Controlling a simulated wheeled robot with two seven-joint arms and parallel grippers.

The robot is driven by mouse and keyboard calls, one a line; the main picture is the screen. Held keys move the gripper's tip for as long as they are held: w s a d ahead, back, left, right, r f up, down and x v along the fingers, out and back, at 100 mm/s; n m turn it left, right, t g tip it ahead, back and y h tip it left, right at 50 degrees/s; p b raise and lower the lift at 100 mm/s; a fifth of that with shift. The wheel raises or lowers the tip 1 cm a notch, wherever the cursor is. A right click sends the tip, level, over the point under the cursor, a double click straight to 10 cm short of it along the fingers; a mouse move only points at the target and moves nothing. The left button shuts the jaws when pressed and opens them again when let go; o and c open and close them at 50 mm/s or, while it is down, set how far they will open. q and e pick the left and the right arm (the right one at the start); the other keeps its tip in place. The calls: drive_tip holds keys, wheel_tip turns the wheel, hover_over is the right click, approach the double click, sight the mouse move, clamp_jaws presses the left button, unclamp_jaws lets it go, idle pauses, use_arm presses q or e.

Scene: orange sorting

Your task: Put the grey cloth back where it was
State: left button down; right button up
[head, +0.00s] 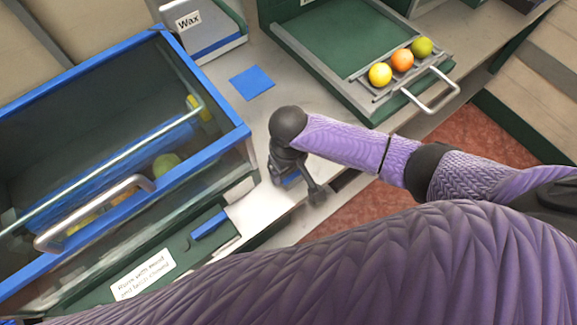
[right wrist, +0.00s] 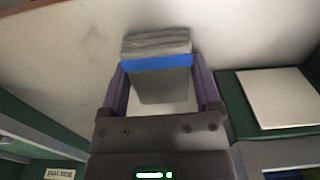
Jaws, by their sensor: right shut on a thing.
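The grey cloth (right wrist: 158,45), a folded pad with a blue band around it, sits between the purple fingers of my right gripper (right wrist: 160,82) in the right wrist view. The gripper is shut on it. In the head view my right gripper (head: 297,184) is over the counter's front edge, right of the blue-framed machine; a bit of blue shows there and the grey part is mostly hidden. A flat blue square (head: 252,82) lies bare on the counter, farther back and left of the gripper. My left gripper is not in view.
The blue-framed machine (head: 240,137) with a clear hood and metal handle stands at left; a green fruit is inside. A box labelled Wax (head: 213,45) stands behind the square. The green tray (head: 330,68) at right holds yellow, orange and green fruit. The counter (head: 265,115) between is clear.

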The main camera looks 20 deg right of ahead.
drive_tip(key=o, duration=1)
wheel_tip(320, 180, up, 12)
drive_tip(key=p, duration=0.5)
drive_tip(key=shift+r, duration=0.1)
